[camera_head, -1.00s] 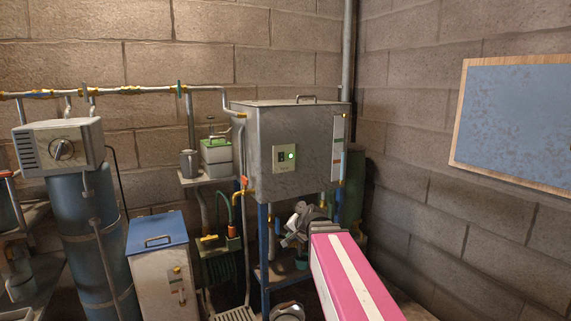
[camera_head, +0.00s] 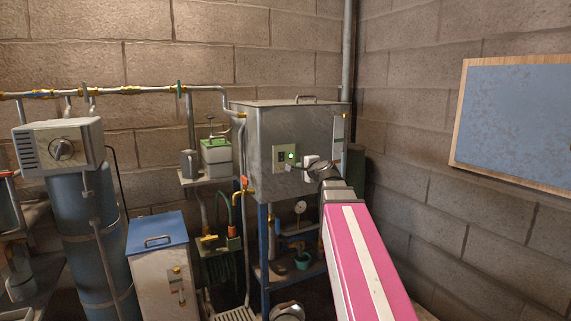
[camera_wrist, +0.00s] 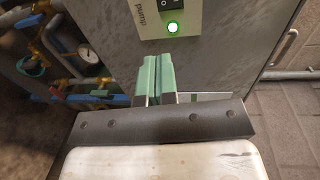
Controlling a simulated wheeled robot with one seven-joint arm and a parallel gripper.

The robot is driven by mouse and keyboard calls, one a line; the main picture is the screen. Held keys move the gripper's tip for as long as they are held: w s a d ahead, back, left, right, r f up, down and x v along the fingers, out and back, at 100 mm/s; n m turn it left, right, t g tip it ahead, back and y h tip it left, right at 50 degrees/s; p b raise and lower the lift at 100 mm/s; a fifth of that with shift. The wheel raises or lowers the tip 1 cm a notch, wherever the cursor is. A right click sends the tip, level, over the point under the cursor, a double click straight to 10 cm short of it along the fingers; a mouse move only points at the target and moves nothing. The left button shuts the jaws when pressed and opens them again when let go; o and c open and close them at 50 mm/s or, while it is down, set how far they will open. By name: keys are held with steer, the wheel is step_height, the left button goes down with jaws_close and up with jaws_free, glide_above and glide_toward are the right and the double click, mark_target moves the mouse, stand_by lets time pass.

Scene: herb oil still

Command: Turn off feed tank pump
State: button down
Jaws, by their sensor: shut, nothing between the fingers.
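The feed tank (camera_head: 258,141) is a grey metal box on a blue stand against the back wall. A cream pump switch plate (camera_head: 279,157) with a lit green lamp (camera_head: 291,156) is on its front. In the wrist view the lamp (camera_wrist: 173,27) glows below a black rocker switch (camera_wrist: 170,5), cut off by the top edge, beside the word "pump" (camera_wrist: 139,14). My gripper (camera_wrist: 156,62) is shut and empty, its green fingertips just below the lamp in that view. In the head view my gripper (camera_head: 289,166) is at the plate's lower right; contact cannot be told.
A gauge (camera_head: 300,207) and blue pipework (camera_head: 297,232) sit under the tank. A white container (camera_head: 216,157) and metal mug (camera_head: 189,163) stand on a shelf left of it. A blue-lidded box (camera_head: 157,238) stands at lower left.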

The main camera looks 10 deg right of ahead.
mark_target(282, 161)
steer(key=shift+w, duration=0.1)
steer(key=x, duration=1.4)
steer(key=shift+w+a+f, duration=0.1)
steer(key=shift+w, duration=0.05)
stand_by(0.3)
steer(key=shift+s+f, duration=0.1)
steer(key=shift+s, duration=0.5)
steer(key=s+d+f, duration=0.1)
steer(key=s+d, duration=0.3)
steer(key=s, duration=0.8)
steer(key=shift+d+f, duration=0.15)
steer(key=shift+f, duration=0.15)
